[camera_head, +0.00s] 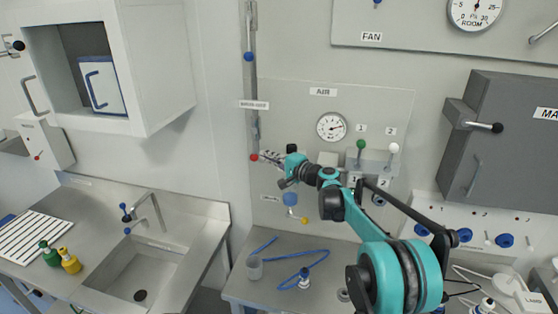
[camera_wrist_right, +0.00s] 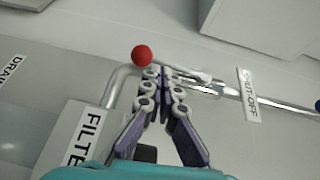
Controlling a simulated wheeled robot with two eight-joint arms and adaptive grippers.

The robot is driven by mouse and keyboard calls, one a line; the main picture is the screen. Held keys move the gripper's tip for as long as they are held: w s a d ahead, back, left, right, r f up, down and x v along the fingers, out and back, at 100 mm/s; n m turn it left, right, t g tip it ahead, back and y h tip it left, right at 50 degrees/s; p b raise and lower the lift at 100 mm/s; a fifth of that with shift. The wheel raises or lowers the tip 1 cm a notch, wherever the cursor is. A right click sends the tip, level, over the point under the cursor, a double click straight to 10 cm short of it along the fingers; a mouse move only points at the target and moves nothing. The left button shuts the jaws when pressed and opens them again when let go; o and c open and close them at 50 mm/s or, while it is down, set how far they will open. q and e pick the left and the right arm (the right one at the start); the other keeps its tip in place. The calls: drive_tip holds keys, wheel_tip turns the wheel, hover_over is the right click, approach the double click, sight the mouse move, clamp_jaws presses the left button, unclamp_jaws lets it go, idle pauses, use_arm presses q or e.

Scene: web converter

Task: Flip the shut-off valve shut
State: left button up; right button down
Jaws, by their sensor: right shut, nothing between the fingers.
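The shut-off valve's red ball knob (camera_head: 254,157) is at the lower end of the vertical pipe on the wall, below a small label (camera_head: 253,104). In the right wrist view the red knob (camera_wrist_right: 142,55) sits just past the fingertips and to their left. The label ending in "-OFF" (camera_wrist_right: 248,95) is to the right beside the metal pipe. My right gripper (camera_head: 267,157) is shut and empty, its tips close to the knob; I cannot tell whether they touch it. The fingertips (camera_wrist_right: 158,72) partly hide the valve body and lever. My left gripper is not in view.
The AIR panel has a round gauge (camera_head: 332,126), a green knob (camera_head: 361,144) and a white knob (camera_head: 394,148) near my right arm. A filter label (camera_wrist_right: 85,140) is below the pipe. A grey cabinet (camera_head: 505,140) stands right; a sink (camera_head: 140,270) is at lower left.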

sight(255, 151)
drive_tip(key=shift+x, duration=1.4)
drive_tip(key=shift+a+f+y+b, duration=0.15)
drive_tip(key=shift+a+y+b, duration=0.15)
drive_tip(key=shift+b, duration=0.1)
drive_tip(key=shift+t, duration=0.3)
